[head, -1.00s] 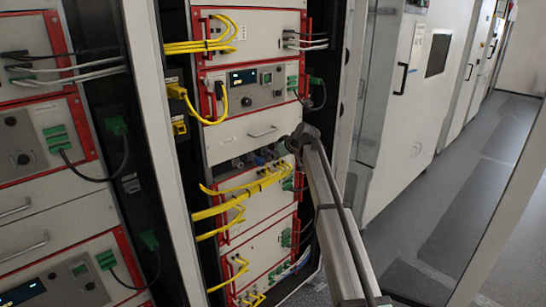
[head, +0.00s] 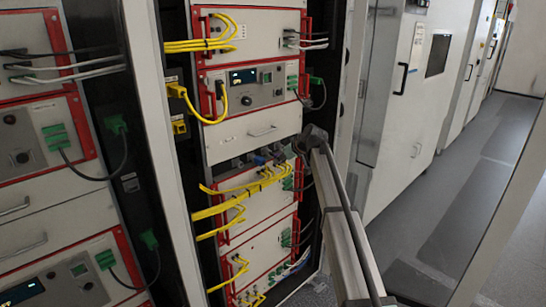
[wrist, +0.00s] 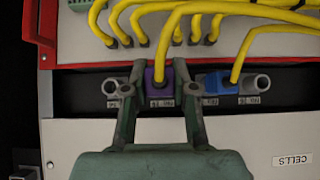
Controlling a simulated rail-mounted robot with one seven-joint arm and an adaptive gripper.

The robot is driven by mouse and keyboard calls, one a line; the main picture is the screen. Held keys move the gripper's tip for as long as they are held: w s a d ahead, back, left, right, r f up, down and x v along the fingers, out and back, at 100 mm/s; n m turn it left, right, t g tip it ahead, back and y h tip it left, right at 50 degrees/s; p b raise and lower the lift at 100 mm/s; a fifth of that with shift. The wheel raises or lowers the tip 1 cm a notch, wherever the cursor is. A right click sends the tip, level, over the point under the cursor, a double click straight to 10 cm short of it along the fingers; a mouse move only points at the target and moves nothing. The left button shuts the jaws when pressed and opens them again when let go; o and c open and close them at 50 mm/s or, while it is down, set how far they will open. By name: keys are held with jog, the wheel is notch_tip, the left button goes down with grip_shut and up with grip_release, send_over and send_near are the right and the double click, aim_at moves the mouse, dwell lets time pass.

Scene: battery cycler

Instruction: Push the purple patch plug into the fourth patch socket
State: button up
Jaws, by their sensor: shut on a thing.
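In the wrist view, the purple patch plug (wrist: 160,88) sits between the two fingers of my gripper (wrist: 160,76), which is shut on it. A yellow cable comes out of the plug. The plug is in line with a row of patch sockets on a dark strip; how deep it sits in its socket cannot be told. A bare grey socket (wrist: 111,88) is to its left and another grey socket (wrist: 260,84) is at the right end. My right finger hides part of the row. In the head view, the plug and fingertips cannot be made out clearly.
A blue plug (wrist: 214,83) with a yellow cable is close to my right finger. Several yellow cables (wrist: 200,12) hang across the panel above. The aisle floor (head: 450,220) at the right is clear.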

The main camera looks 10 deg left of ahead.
jog(key=shift+s+d, duration=0.95)
jog(key=shift+d, duration=0.2)
jog(key=w+d+p, duration=0.3)
jog(key=d+p, duration=0.3)
jog(key=d, duration=0.1)
jog(key=w+a+p, duration=0.2)
jog(key=w+a, duration=0.2)
jog(key=shift+w, duration=0.2)
dwell(0.7)
jog(key=shift+a+b, duration=0.1)
jog(key=shift+b, duration=1)
dwell(1.7)
jog(key=shift+w+a+b, duration=0.3)
jog(key=shift+w+a, duration=0.2)
jog(key=shift+a, duration=0.1)
dwell(1.5)
